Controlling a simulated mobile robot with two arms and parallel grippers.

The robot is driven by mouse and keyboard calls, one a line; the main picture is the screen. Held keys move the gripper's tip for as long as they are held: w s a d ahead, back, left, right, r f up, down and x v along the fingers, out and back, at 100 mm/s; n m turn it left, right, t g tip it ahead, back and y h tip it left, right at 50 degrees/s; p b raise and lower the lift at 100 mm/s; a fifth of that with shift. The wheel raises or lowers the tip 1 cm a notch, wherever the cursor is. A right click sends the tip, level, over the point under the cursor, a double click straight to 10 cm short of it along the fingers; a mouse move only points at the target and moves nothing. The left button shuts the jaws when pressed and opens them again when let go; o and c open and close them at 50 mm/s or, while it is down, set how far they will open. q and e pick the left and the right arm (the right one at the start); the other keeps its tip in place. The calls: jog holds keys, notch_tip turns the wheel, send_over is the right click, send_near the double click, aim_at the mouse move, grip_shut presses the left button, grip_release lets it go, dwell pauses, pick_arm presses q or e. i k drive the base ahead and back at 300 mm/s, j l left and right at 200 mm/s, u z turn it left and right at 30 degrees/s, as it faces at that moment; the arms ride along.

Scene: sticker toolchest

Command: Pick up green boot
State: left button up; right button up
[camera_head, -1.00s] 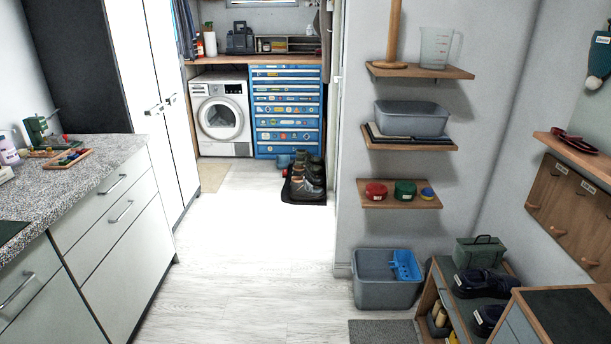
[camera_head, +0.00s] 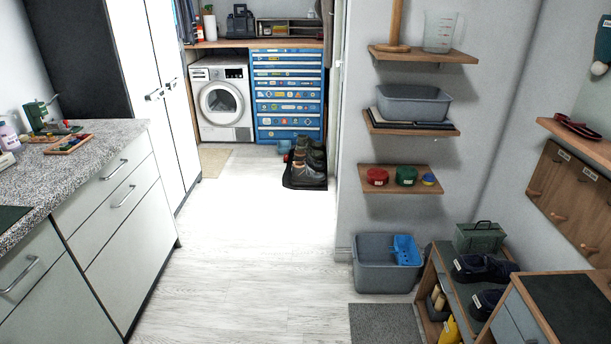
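Several boots stand close together on a black boot tray (camera_head: 304,186) on the floor in front of the blue tool chest. Dark grey boots (camera_head: 306,175) are at the front of the tray, and darker, possibly greenish boots (camera_head: 316,154) are behind them. They are too small and dim for me to tell for sure which one is green. A teal-blue object (camera_head: 285,147) is at the back left of the group. Neither of my grippers is in view.
The blue tool chest (camera_head: 288,108) and a white washing machine (camera_head: 222,103) stand behind the boots. A counter with drawers (camera_head: 98,185) is on the left. A grey bin (camera_head: 380,277) and shoe bench (camera_head: 440,290) are on the right. The pale floor between is clear.

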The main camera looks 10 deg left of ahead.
aim_at(316, 155)
jog(key=i+j+u, duration=0.45)
jog(key=i, duration=0.55)
jog(key=i+u, duration=0.4)
jog(key=i, duration=3.3)
jog(key=i+j+z, duration=0.1)
jog(key=i+z, duration=0.2)
jog(key=i, duration=0.25)
jog(key=i+j+z, duration=0.3)
jog(key=i, duration=0.25)
jog(key=i+j+z, duration=0.25)
jog(key=i, duration=0.25)
